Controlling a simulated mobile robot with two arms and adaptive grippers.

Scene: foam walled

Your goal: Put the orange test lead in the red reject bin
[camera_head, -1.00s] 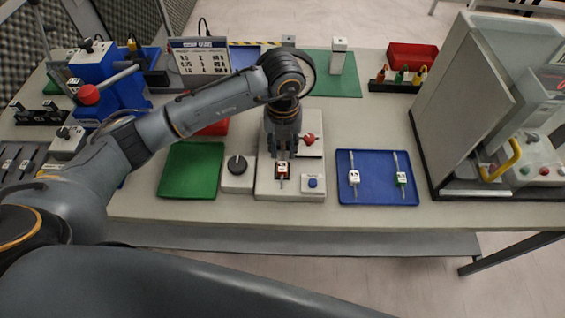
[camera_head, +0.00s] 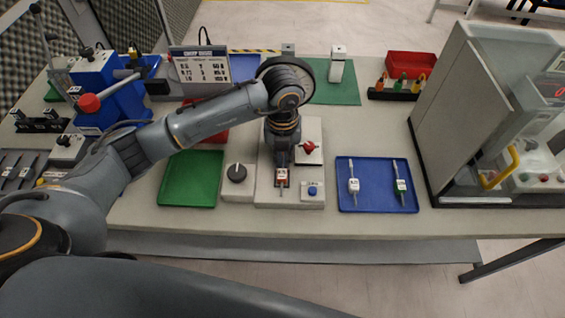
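My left gripper (camera_head: 282,163) points down over the grey test fixture (camera_head: 290,199) at mid-table. A small lead with a white label and a reddish-orange part (camera_head: 282,176) stands in the fixture at the fingertips. I cannot tell whether the fingers grip it. One red bin (camera_head: 411,65) stands at the back right. Another red container (camera_head: 212,134) is partly hidden behind my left arm. No label shows which is the reject bin. My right gripper is out of view.
A green tray (camera_head: 190,180) lies left of the fixture, beside a black-knob box (camera_head: 237,182). A blue tray (camera_head: 377,204) with two leads lies right. A dark rack (camera_head: 393,95) holds coloured items. A grey-walled enclosure (camera_head: 460,120) stands far right. Bare table lies behind the blue tray.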

